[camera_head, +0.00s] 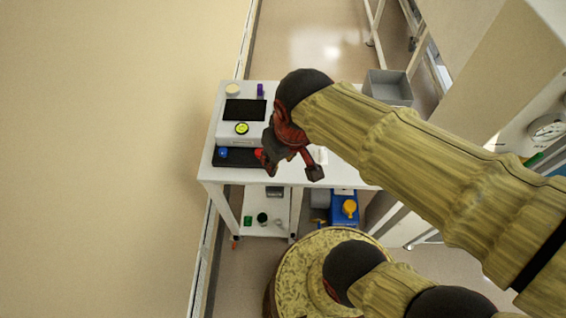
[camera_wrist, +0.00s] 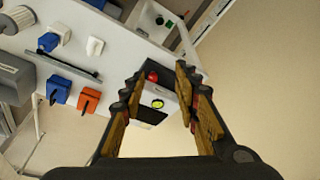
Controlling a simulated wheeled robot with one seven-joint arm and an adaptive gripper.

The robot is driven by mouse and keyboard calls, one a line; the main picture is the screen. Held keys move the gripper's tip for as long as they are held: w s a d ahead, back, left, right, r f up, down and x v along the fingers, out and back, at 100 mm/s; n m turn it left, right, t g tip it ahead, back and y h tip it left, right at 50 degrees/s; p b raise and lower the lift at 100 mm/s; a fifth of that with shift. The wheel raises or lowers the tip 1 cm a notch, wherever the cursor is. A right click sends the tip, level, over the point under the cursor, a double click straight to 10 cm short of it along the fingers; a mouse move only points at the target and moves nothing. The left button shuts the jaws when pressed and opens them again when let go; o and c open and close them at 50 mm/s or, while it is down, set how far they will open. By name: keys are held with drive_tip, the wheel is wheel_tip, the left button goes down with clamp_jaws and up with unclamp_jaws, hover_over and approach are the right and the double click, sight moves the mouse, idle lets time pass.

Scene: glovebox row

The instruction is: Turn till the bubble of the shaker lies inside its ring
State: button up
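The shaker (camera_head: 229,133) stands on the white table, a pale box with a dark top plate and a dark front strip. Its round yellow-green bubble level (camera_head: 242,128) sits on the front part; it also shows in the wrist view (camera_wrist: 157,104). The picture is too small to tell where the bubble lies against its ring. A blue knob (camera_head: 223,152) is at the front left and a red knob (camera_head: 259,154) at the front right. My gripper (camera_head: 292,170) is open and empty, beside the red knob. In the wrist view the red knob (camera_wrist: 152,76) shows between my open fingers.
A grey bin (camera_head: 388,92) is at the table's back right. A wall runs along the left.

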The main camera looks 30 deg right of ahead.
drive_tip(key=shift+s+d+r+t+b, duration=0.35)
drive_tip(key=shift+t+b, duration=0.25)
drive_tip(key=shift+b, duration=0.25)
